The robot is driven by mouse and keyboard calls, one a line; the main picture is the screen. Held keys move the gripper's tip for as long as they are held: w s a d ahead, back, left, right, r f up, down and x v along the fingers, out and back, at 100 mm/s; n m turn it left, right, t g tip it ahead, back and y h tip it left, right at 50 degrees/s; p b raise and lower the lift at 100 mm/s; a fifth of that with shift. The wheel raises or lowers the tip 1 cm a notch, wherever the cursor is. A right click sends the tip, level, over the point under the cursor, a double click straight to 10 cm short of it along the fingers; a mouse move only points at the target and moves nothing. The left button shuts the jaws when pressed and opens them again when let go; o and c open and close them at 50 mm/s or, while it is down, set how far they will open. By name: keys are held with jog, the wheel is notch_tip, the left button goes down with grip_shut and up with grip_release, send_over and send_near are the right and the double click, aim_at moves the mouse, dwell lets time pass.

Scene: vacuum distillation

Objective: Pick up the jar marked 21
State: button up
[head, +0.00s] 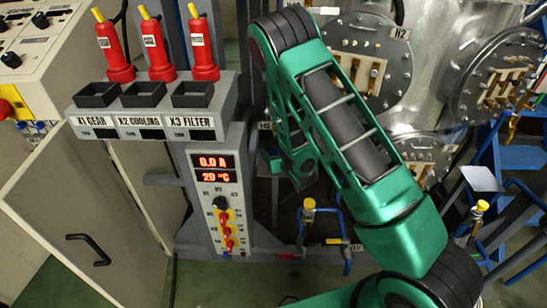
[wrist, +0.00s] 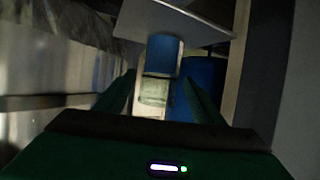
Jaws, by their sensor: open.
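My gripper (wrist: 158,88) shows in the wrist view as two dark green fingers, spread apart. Between and beyond them is a small pale, glassy, jar-like thing (wrist: 154,92) on a light narrow strip. I cannot read a number on it, so I cannot tell whether it is the jar marked 21. I cannot tell how far it is from the fingers; neither finger visibly grips it. In the head view my green arm crosses the right half, and my gripper is hidden. No jar marked 21 can be made out there.
In the wrist view, a blue block (wrist: 163,55) and a grey plate (wrist: 175,22) lie beyond the fingers, with a blue cylinder (wrist: 203,75) at right. The head view shows red bottles (head: 158,50) above a grey control panel (head: 217,190) and a metal vessel with round flanges (head: 370,60).

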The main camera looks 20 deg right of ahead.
aim_at(271, 146)
jog(key=shift+r+x, duration=0.15)
jog(key=shift+x, duration=1.15)
jog(key=shift+r+x, duration=0.1)
jog(key=shift+x, duration=1.2)
jog(key=shift+w+d, duration=0.1)
jog(key=shift+c, duration=0.5)
jog(key=c, duration=1.3)
jog(key=shift+r, duration=0.2)
